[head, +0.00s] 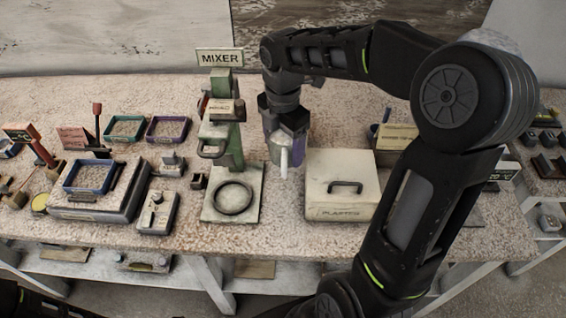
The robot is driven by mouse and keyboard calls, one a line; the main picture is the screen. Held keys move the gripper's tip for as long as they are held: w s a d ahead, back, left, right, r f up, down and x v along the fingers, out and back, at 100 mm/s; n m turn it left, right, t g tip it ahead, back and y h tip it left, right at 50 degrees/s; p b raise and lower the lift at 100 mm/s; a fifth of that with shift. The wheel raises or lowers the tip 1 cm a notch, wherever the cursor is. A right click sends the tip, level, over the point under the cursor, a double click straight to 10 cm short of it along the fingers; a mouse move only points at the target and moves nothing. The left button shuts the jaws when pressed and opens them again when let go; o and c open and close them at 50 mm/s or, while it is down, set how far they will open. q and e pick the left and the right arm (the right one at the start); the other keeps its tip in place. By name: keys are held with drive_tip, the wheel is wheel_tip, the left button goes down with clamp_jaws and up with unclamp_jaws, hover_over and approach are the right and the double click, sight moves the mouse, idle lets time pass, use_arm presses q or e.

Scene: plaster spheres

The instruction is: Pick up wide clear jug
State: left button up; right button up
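A pale, see-through jug (276,150) with a white handle facing me is between the green mixer and the plaster box in the head view. I take it for the wide clear jug. My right gripper (285,122) reaches down over it from behind, with its dark fingers around the jug's upper part. The fingers hide part of the jug. I cannot tell whether they press on it, or whether its base touches the table. My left gripper is out of view.
The green mixer (228,140) with its ringed base stands just left of the jug. A white plaster box (325,206) with a black handle is close on the right. Trays, including a blue one (88,191), and tools fill the table's left side.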

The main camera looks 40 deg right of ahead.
drive_tip(key=shift+r, duration=1.85)
